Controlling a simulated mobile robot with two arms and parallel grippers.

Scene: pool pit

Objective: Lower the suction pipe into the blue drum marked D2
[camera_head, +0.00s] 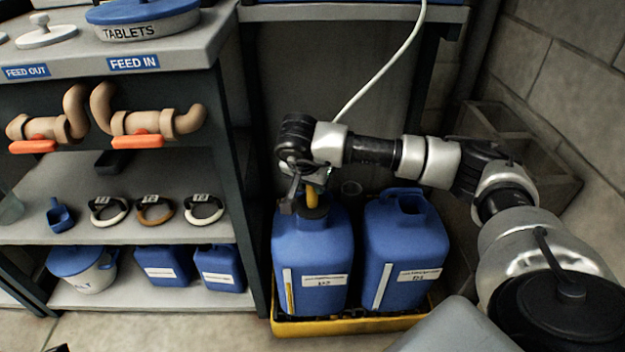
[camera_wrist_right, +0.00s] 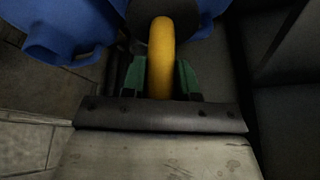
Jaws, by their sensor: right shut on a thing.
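Two blue drums stand side by side. The left drum (camera_head: 312,250) has a label that seems to read D2; the right drum (camera_head: 405,245) has a similar label, its small print hard to read. My right gripper (camera_head: 302,197) is above the left drum's neck, shut on the yellow suction pipe (camera_head: 312,194). The pipe stands roughly upright, its lower end at the dark neck opening; I cannot tell how far inside it is. In the right wrist view the yellow pipe (camera_wrist_right: 161,60) sits between the green finger pads. My left gripper is not in view.
The drums stand in a yellow tray (camera_head: 350,326). A white hose (camera_head: 385,68) hangs behind my right arm. Shelves at left hold tan pipe fittings (camera_head: 150,122), ring clamps and blue containers (camera_head: 163,266). Grey blocks (camera_head: 525,150) and a block wall are at right.

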